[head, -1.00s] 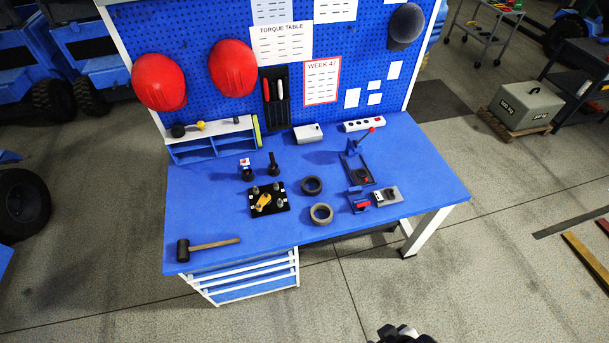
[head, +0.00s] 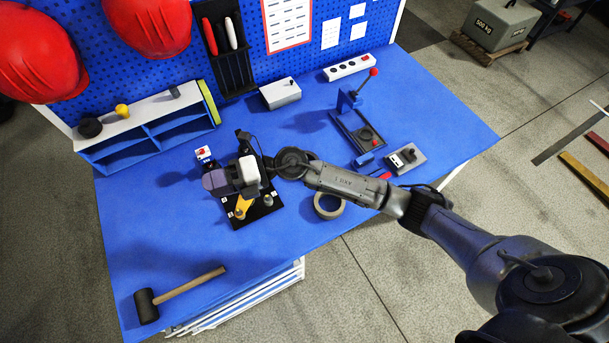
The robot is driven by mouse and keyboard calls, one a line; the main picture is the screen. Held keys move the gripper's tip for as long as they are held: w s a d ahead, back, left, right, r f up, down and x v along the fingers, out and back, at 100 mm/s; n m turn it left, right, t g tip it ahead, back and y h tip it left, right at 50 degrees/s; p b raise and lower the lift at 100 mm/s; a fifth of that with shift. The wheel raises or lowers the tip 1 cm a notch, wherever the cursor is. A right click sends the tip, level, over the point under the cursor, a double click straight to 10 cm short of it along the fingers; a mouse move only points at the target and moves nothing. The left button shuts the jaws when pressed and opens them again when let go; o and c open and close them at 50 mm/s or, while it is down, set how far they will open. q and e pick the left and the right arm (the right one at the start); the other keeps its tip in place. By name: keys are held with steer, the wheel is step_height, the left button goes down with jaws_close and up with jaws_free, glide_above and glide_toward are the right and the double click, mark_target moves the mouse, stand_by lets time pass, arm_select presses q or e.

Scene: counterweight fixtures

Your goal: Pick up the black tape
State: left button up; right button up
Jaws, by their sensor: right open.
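My right arm reaches in from the lower right across the bench. Its open right gripper (head: 216,182) hangs above the black fixture plate (head: 252,212), seen from above, with nothing visible between its fingers. A grey-brown tape roll (head: 328,205) lies flat on the blue bench, just below my forearm in the picture, its upper rim partly covered. My left gripper is not in view.
The blue bench (head: 190,235) has a lever press (head: 358,130) and a small grey box fixture (head: 405,159) at right. A mallet (head: 178,294) lies front left. A shelf unit (head: 150,130) and white box (head: 280,93) stand at the back. The front middle is clear.

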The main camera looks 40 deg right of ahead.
steer(key=w+d+f+n+g+h+b, duration=0.2)
steer(key=d+f+n+g+h+b, duration=0.25)
steer(key=f, duration=0.65)
steer(key=w+d+f+m+g+h+b, duration=0.1)
steer(key=w+d+f+h+b, duration=0.15)
steer(key=d+h, duration=0.55)
steer(key=w+d+f+m+g+h+b, duration=0.15)
steer(key=d+f+h+b, duration=0.25)
steer(key=d, duration=0.8)
steer(key=shift+t+h, duration=0.25)
steer(key=shift+t, duration=0.15)
steer(key=f, duration=0.4)
steer(key=f+b, duration=0.1)
steer(key=f, duration=0.2)
steer(key=shift+w+d, duration=0.35)
steer(key=shift+d+f+b, duration=0.1)
steer(key=shift+f+b, duration=0.6)
steer(key=shift+f, duration=2.35)
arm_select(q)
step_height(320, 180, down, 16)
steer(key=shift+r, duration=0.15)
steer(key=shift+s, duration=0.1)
arm_select(e)
steer(key=shift+c, duration=0.3)
jaws_close()
